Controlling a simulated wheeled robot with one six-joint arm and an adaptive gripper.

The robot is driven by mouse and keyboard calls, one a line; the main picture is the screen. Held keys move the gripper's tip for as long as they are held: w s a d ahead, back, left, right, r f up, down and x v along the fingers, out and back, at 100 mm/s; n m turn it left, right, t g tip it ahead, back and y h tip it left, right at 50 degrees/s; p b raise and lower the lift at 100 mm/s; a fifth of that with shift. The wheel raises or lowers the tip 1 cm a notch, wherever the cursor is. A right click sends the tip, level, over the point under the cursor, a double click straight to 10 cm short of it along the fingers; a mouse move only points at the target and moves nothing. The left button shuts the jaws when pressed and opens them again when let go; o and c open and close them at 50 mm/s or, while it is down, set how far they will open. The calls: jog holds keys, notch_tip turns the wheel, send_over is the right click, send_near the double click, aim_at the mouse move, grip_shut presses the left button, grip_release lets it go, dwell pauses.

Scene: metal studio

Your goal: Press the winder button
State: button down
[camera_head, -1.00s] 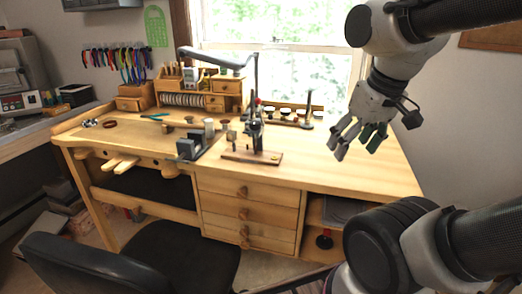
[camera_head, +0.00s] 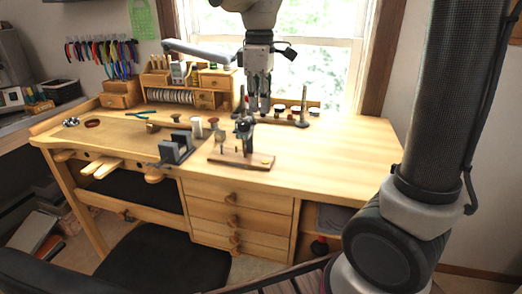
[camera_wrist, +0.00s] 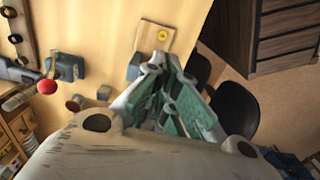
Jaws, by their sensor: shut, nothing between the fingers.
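The winder (camera_head: 243,136) stands on the bench as a dark metal mechanism on a brown wooden base. A small round yellow button (camera_head: 265,161) sits at the right end of that base. In the wrist view the yellow button (camera_wrist: 162,35) shows on the wooden plate, just beyond my fingertips. My gripper (camera_head: 259,108) hangs pointing down over the bench, above and behind the winder in the head view. Its fingers (camera_wrist: 155,68) are together with nothing between them, and they stand apart from the button. My gripper hides part of the winder in the wrist view.
A grey metal block (camera_head: 175,147) stands left of the winder. A row of small jars and posts (camera_head: 290,115) stands behind it. Small wooden drawers (camera_head: 215,80) and a lamp arm (camera_head: 197,48) are at the back left. The bench's right side (camera_head: 345,150) is clear.

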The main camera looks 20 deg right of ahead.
aim_at(260, 161)
notch_tip(260, 161, down, 14)
jog(key=shift+f, duration=0.1)
dwell(0.7)
